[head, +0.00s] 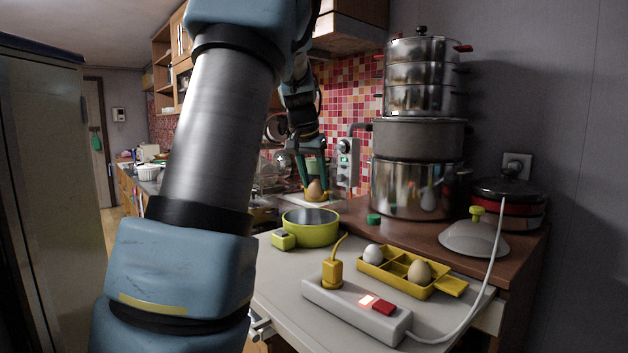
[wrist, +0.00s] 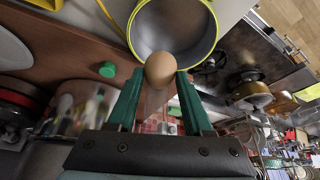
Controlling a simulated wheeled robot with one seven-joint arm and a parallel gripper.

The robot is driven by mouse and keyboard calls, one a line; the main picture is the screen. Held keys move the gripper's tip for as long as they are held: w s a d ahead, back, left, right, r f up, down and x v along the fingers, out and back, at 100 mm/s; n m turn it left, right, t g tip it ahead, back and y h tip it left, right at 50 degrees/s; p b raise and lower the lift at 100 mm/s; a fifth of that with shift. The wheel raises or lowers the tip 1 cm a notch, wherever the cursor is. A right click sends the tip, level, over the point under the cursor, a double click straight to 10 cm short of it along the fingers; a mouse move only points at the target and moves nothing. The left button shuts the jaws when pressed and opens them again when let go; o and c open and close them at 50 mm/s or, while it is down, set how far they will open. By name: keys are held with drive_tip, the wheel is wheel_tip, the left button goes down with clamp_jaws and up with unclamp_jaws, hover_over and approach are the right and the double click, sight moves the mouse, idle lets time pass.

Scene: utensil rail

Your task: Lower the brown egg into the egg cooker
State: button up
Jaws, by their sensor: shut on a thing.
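My gripper (head: 317,191) is shut on a brown egg (head: 315,187), holding it in the air above the cooker's level. In the wrist view the egg (wrist: 160,69) sits between the two green fingertips (wrist: 161,76). The egg cooker (head: 310,237) is a round yellow-green bowl, open at the top, with a grey inside. In the wrist view the egg overlaps the near edge of the cooker's bowl (wrist: 172,24). A domed grey lid (head: 472,240) with a yellow knob lies apart on the counter at the right.
A white power strip (head: 335,305) with a yellow plug (head: 331,270) lies in front of the cooker. Stacked steel pots (head: 412,190) and a small green object (head: 374,219) stand behind.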

drive_tip(key=shift+f, duration=0.1)
drive_tip(key=shift+f+b, duration=1.95)
drive_tip(key=shift+f, duration=0.55)
drive_tip(key=shift+f+b, duration=2)
drive_tip(key=shift+f, duration=0.65)
idle(0.5)
drive_tip(key=o, duration=0.8)
drive_tip(key=shift+c, duration=0.2)
drive_tip(key=shift+r, duration=0.1)
